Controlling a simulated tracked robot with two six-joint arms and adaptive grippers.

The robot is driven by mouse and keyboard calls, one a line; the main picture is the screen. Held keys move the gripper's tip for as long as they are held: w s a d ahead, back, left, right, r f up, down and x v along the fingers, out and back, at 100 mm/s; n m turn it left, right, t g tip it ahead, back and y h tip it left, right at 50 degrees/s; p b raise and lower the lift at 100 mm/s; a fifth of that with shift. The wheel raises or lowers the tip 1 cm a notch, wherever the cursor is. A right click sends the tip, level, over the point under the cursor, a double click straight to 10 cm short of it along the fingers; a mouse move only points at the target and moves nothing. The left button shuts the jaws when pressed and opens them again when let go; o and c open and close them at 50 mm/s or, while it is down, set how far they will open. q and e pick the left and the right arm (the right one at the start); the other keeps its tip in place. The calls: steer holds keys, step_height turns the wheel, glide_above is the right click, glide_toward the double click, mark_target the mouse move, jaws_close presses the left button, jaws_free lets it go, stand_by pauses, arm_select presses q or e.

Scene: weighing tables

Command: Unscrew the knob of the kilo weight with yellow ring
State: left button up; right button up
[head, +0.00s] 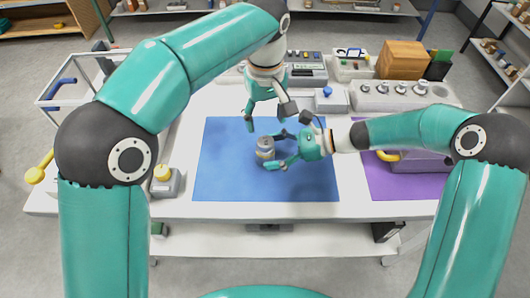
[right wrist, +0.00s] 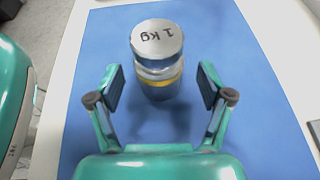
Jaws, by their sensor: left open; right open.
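The kilo weight with yellow ring (head: 265,152) stands upright on the blue mat (head: 225,180). In the right wrist view the weight (right wrist: 158,45) shows a silver top marked "1 kg" and a yellow band lower down. My right gripper (head: 278,151) is open, coming from the right, with its fingers on either side of the weight. In the right wrist view there are gaps between both finger pads and the weight. My left gripper (head: 269,117) is open and empty, pointing down above and behind the weight in the head view.
A grey device with a yellow knob (head: 162,173) stands left of the mat. A block with several silver weights (head: 400,97) stands at the back right, near a wooden box (head: 400,60). A purple mat (head: 385,183) lies to the right. The blue mat's front is clear.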

steer(key=shift+x, duration=1.1)
